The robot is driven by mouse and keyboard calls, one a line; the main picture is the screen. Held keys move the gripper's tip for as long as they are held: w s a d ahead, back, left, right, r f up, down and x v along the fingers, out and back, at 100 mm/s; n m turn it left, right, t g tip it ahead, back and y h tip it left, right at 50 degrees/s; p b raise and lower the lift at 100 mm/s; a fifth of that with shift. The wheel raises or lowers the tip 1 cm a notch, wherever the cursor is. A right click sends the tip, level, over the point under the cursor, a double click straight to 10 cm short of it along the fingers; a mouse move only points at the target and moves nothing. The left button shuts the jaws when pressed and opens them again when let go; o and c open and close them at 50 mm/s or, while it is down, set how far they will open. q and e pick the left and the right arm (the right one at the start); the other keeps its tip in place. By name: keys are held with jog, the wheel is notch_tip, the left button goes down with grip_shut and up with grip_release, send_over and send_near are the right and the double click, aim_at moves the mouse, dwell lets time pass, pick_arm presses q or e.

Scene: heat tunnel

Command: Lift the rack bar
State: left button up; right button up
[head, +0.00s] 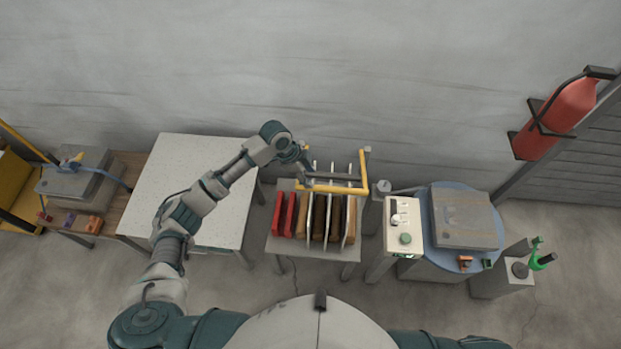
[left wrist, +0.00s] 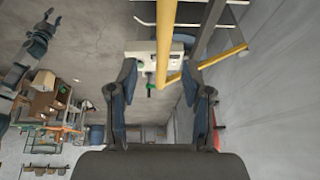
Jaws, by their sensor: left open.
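The yellow rack bar (head: 335,189) runs across the back of a small rack, with a yellow arm rising at its right end. My left gripper (head: 303,167) is over the bar's left end. In the left wrist view, the open left gripper (left wrist: 160,78) has one finger on each side of the bar (left wrist: 164,45), and the bar shows between them. I cannot tell whether a finger touches it. What looks like my right gripper (left wrist: 43,30) shows small at the upper left there, and its jaws are unclear. The rack (head: 330,205) holds red and brown slabs between pale upright dividers.
A pale table (head: 192,160) stands left of the rack. A cream control box (head: 402,226) with a green button and a round blue table (head: 455,257) with a grey machine stand close on the right. A red extinguisher (head: 558,118) hangs on the right.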

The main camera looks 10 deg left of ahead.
pick_arm(q)
jog(key=shift+w+v, duration=0.15)
jog(key=shift+v, duration=0.75)
jog(key=shift+w+v, duration=0.1)
jog(key=shift+v, duration=0.8)
jog(key=shift+a, duration=0.1)
